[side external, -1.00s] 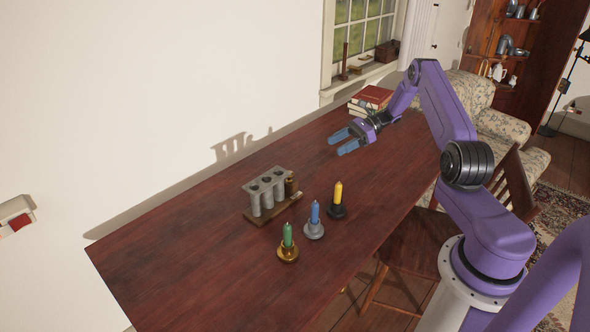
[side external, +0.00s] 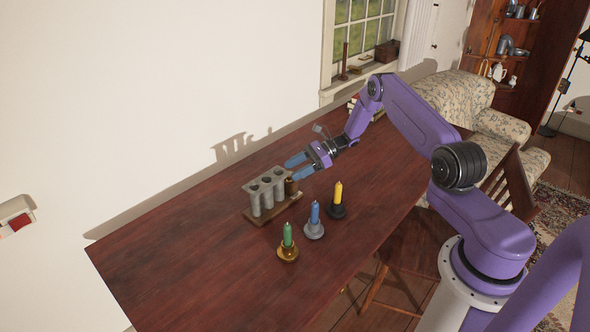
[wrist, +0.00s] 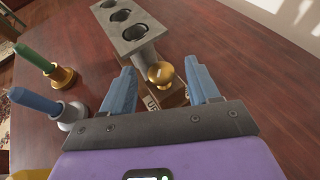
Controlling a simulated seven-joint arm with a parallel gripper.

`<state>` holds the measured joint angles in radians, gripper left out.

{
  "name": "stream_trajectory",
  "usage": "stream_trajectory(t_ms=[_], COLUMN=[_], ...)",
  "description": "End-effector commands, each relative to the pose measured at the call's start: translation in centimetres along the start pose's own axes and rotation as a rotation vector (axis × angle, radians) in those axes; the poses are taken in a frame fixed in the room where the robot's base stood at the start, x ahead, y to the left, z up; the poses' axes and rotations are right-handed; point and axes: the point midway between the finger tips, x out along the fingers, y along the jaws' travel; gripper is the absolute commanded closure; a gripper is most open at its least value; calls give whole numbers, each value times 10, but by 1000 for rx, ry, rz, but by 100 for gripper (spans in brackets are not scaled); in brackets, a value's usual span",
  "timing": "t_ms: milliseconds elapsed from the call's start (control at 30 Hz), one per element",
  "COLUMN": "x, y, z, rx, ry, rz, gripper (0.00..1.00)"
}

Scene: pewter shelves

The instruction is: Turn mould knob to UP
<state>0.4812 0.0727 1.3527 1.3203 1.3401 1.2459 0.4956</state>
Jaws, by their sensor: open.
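The candle mould (side external: 266,189), a grey block with several tubes on a wooden base (side external: 262,220), stands on the table. Its brass knob (wrist: 161,74) is at the end nearest my gripper, beside a small label that is partly readable as "U". In the side view the knob (side external: 290,186) is partly hidden by my gripper. My gripper (side external: 296,166) is open with blue fingers. In the wrist view the fingers (wrist: 162,88) stand on either side of the knob, apart from it. I cannot tell the knob's exact setting.
Green (side external: 288,237), blue (side external: 315,214) and yellow (side external: 338,194) candles stand in holders in front of the mould. Books (side external: 352,103) at the far end are mostly hidden by my arm. The table's (side external: 180,275) near left is clear.

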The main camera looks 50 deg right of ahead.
Motion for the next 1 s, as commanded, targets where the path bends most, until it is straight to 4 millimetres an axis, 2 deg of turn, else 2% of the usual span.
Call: stream_trajectory(t_ms=[367,400,467,500,567,1000], x=[6,6,6,6,6,7], y=[0,0,0,0,0,2], z=[0,0,0,0,0,1], rx=[0,0,0,0,0,46], ry=[0,0,0,0,0,-2], rz=[0,0,0,0,0,-106], gripper=[40,46,66,79,96,96])
